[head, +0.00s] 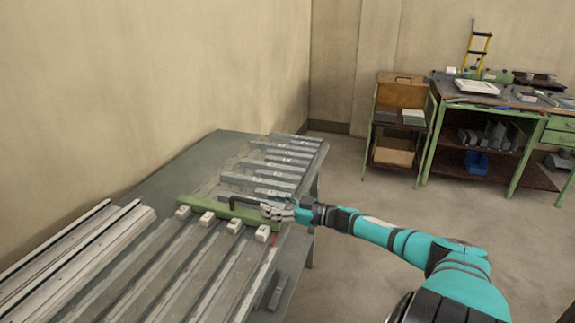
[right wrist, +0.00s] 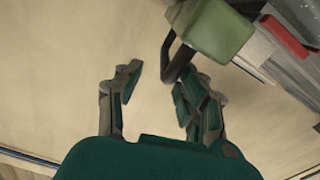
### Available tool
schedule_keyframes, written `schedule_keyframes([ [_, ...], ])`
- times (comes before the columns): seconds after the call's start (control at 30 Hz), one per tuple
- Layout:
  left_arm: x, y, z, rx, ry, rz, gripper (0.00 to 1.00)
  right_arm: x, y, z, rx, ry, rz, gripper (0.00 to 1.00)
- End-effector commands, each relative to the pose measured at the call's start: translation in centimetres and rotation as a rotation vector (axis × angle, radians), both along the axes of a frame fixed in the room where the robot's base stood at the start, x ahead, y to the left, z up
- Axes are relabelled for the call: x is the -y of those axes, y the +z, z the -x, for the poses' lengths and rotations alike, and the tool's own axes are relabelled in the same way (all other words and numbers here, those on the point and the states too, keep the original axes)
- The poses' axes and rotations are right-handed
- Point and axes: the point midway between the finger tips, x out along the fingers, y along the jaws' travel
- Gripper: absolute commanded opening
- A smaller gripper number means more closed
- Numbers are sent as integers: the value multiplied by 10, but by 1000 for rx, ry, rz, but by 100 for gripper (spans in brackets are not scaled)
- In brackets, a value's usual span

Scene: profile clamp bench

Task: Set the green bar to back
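The green bar (head: 222,209) lies across the rails of the bench, behind a row of white blocks. A dark handle (head: 243,200) stands on it towards its right end. In the right wrist view, one end of the green bar (right wrist: 220,32) and the dark handle (right wrist: 172,62) show at the top. My right gripper (head: 287,211) is at the bar's right end. Its fingers (right wrist: 158,88) are apart with nothing between them. The handle is close to the right-hand finger; I cannot tell if they touch. My left gripper is not in view.
White blocks (head: 235,226) sit on the rails in front of the bar, with a red mark (head: 274,240) beside the right one. Several grey profiles (head: 262,183) lie behind the bar. Long profiles (head: 85,245) lie along the left, by the wall.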

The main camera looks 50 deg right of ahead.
Motion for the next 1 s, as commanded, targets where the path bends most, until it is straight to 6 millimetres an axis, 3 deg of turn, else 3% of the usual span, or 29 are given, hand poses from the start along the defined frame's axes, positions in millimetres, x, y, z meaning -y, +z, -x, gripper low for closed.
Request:
schedule_keyframes([
  [0.2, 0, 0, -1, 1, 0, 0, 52, 12, -2, 30, -5, -3, 1, 38],
  [0.4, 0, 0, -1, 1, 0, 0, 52, 18, -1, 44, -2, -5, 1, 38],
  [1.0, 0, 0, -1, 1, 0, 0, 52, 19, 0, 46, 0, -4, 0, 38],
])
